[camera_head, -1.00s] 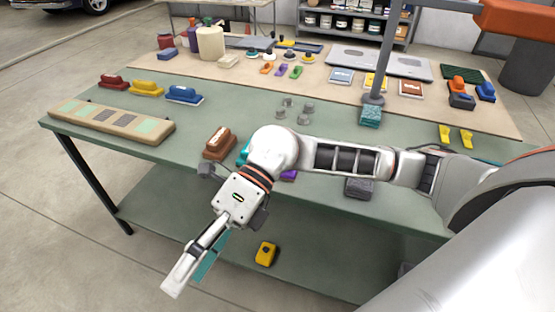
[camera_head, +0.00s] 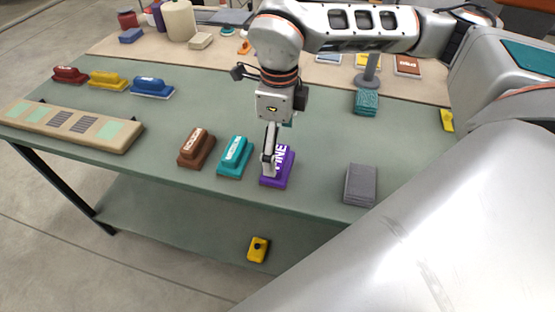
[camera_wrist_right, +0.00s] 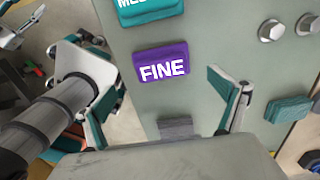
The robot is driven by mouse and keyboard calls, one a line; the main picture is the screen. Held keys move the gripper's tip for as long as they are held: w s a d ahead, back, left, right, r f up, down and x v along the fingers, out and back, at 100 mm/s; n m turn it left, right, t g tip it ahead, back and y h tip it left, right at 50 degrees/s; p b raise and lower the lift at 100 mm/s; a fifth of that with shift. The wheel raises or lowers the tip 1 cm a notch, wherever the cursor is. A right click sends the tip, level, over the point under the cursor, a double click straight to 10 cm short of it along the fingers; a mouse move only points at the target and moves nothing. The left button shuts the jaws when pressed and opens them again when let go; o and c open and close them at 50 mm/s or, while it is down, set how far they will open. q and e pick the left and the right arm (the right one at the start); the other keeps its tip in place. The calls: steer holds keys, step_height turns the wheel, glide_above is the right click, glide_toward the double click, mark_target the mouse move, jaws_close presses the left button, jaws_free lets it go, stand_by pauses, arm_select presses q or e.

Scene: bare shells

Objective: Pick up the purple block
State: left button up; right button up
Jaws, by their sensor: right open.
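The purple block (camera_head: 278,167), a flat piece with white lettering, lies on the green table (camera_head: 325,150) near its front edge. In the right wrist view, the purple block (camera_wrist_right: 161,66) reads "FINE" and lies ahead of the spread fingers. My right gripper (camera_head: 270,160) points down over the block's left side in the head view and hides part of it. Its open fingers are seen from the side there. In the wrist view, nothing is between the open fingers (camera_wrist_right: 157,88); whether they touch the block is unclear. My left gripper does not show in the head view.
A teal block (camera_head: 235,156) sits close on the left, with a brown block (camera_head: 196,148) beyond it. A grey block (camera_head: 360,185) lies to the right, with bare table between. Grey metal pieces (camera_wrist_right: 271,30) stand behind.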

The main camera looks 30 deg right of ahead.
mark_target(278, 156)
steer(key=shift+w+f, duration=0.15)
steer(key=shift+f, duration=1.4)
steer(key=shift+w+f, duration=0.15)
steer(key=shift+f, duration=1.35)
steer(key=c, duration=1.2)
